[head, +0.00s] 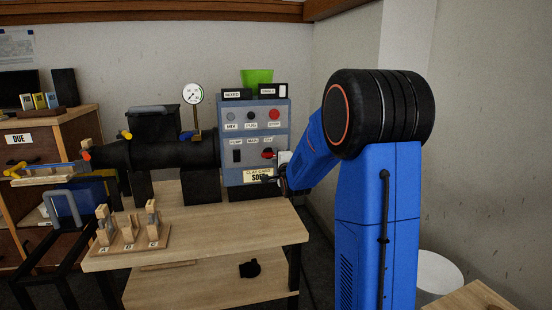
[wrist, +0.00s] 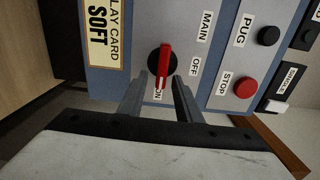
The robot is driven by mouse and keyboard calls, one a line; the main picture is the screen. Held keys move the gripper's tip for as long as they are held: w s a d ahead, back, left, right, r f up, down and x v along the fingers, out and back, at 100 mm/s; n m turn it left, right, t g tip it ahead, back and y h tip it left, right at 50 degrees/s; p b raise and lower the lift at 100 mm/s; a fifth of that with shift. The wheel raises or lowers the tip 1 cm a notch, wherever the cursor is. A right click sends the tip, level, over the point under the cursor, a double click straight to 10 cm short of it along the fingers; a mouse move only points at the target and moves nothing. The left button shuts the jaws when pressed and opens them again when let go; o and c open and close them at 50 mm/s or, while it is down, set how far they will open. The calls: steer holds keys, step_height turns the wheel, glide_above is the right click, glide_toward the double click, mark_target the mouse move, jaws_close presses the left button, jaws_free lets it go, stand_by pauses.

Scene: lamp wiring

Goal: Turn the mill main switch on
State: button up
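The main switch (wrist: 165,62) is a black round knob with a red handle, on the blue-grey control panel (wrist: 120,52). In the wrist view its red handle points down the picture at the ON label (wrist: 157,94). The OFF label (wrist: 194,66) and the MAIN label (wrist: 206,26) are to its right. The switch also shows in the head view (head: 268,153). My gripper (wrist: 164,82) is open, with one finger on each side of the handle's lower end and gaps visible between. In the head view my gripper is small and partly hidden at the panel's lower right.
A red STOP button (wrist: 245,87) and a black PUG button (wrist: 268,36) are near the switch. A "SOFT" clay card (head: 257,175) is low on the panel. A black mill (head: 160,152) stands left, and a wooden table (head: 220,225) with a small rack (head: 128,240) stands in front.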

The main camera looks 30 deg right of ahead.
steer(key=v, duration=1.6)
steer(key=shift+s, duration=0.3)
steer(key=shift+a, duration=0.1)
steer(key=s+a+f+n+g+y, duration=0.2)
steer(key=s+a+f+n+g, duration=0.1)
steer(key=s+a+n, duration=0.35)
steer(key=s+a+f+n+g+y, duration=0.1)
steer(key=s+a+f+n+g, duration=0.1)
steer(key=s+a+n+g, duration=0.45)
steer(key=s+a+f+n+g, duration=0.1)
steer(key=s+a+n, duration=0.1)
steer(key=s, duration=0.5)
steer(key=s+a+f+n+g+y, duration=0.1)
steer(key=s+a+f+n, duration=0.1)
steer(key=s, duration=0.5)
steer(key=s+a+f+n+g+y, duration=0.1)
steer(key=s+n, duration=0.3)
steer(key=s, duration=0.4)
steer(key=shift+a+f, duration=0.55)
steer(key=shift+a, duration=0.2)
